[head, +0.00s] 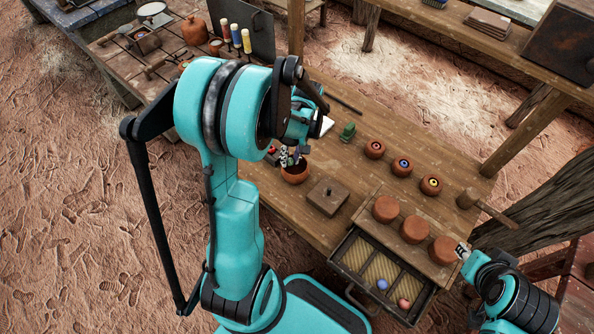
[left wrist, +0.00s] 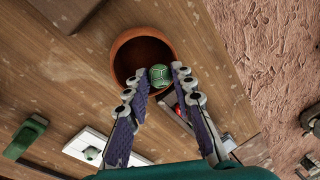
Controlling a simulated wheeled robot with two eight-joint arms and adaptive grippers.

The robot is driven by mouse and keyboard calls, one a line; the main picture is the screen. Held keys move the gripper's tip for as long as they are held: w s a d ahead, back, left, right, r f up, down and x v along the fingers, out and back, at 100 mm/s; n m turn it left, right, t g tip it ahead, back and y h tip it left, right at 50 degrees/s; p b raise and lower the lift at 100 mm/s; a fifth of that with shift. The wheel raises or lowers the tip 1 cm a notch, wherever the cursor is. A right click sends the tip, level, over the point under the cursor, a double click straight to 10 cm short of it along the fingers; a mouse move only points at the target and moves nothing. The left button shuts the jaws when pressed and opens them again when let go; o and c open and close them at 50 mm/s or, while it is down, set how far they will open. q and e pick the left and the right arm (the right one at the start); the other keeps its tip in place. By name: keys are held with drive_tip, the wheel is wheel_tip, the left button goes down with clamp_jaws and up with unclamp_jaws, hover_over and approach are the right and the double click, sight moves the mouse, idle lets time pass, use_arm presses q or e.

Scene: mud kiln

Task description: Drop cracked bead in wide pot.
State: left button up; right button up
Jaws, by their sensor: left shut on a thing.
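A green bead with darker line markings (left wrist: 160,75) sits between the fingertips of my left gripper (left wrist: 157,82). The gripper is shut on it. The wide terracotta pot (left wrist: 122,62) lies under the bead in the left wrist view, and the bead appears over its opening. In the head view the pot (head: 296,175) stands on the wooden table, with my left gripper (head: 291,159) at its rim, partly hidden by my arm. My right gripper (head: 463,250) is at the lower right beside a round terracotta lid; its fingers are too small to judge.
Three small pots with coloured centres (head: 402,166) stand right of the wide pot. A square wooden block (head: 327,196) is near it. An open drawer (head: 349,251) holds a blue and a pink bead. A white tile (left wrist: 88,145) bears a small green ball.

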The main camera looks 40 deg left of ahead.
use_arm(q)
drive_tip(key=o, duration=1)
drive_tip(key=shift+c, duration=0.2)
wheel_tip(320, 180, up, 12)
drive_tip(key=w+d, duration=0.1)
drive_tip(key=w, duration=0.1)
drive_tip(key=shift+d, duration=0.15)
drive_tip(key=s+d+r+m+t, duration=0.1)
drive_tip(key=s+d+m+t, duration=0.2)
drive_tip(key=d+m, duration=0.3)
drive_tip(key=s+d+r+m+t+h, duration=0.1)
drive_tip(key=s+d+m+t, duration=0.3)
drive_tip(key=d, duration=0.4)
drive_tip(key=shift+s+d+r+m+t, duration=0.3)
drive_tip(key=shift+d+m+t, duration=0.1)
drive_tip(key=shift+m+t, duration=0.55)
